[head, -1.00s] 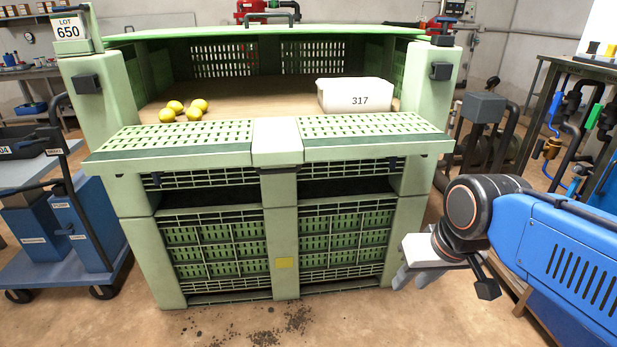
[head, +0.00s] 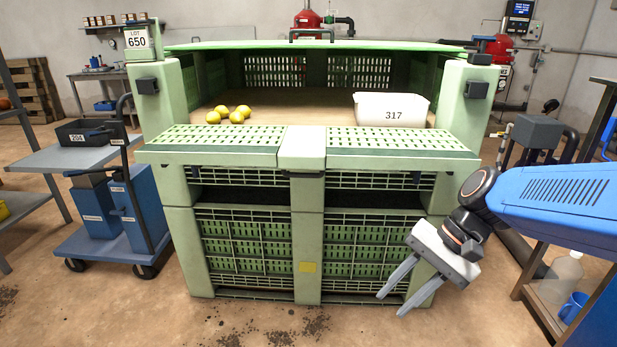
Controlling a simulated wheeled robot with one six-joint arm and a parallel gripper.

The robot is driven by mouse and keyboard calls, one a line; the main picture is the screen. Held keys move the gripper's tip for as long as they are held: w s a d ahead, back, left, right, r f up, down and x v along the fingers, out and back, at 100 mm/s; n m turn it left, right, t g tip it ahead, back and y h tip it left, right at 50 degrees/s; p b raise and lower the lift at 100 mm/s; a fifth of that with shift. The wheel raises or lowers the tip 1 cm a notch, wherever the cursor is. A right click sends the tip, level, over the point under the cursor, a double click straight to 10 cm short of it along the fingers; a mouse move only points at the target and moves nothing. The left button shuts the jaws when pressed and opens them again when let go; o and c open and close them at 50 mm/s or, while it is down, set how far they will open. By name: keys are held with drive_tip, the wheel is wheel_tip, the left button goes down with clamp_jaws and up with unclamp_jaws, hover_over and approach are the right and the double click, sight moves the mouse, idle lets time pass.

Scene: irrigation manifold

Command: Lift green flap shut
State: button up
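The green flap (head: 304,153) of the large green crate (head: 180,230) is folded down and sticks out level toward me at the front opening. It has two slotted panels joined by a solid middle strip. My gripper (head: 390,296) is in front of the crate's lower right side, below the flap and to the right of its middle. Its two grey fingers are apart, with nothing between them, and point down and left. I cannot tell how far the fingers are from the crate's front.
Inside the crate lie several yellow fruits (head: 228,115) and a white bin marked 317 (head: 391,110). A blue cart (head: 110,240) stands left of the crate. A bench with a jug (head: 562,278) stands at the right. Floor in front is clear except dark crumbs.

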drive_tip(key=w+a+r+m+g+y, duration=0.2)
drive_tip(key=w+a+m+y, duration=0.15)
drive_tip(key=w+a, duration=0.2)
drive_tip(key=m+t+y, duration=0.6)
drive_tip(key=m+y, duration=0.6)
drive_tip(key=m, duration=0.1)
approach(305, 175)
drive_tip(key=shift+n, duration=0.25)
drive_tip(key=x, duration=1)
drive_tip(key=shift+w+f, duration=0.2)
drive_tip(key=shift+w, duration=0.15)
clamp_jaws()
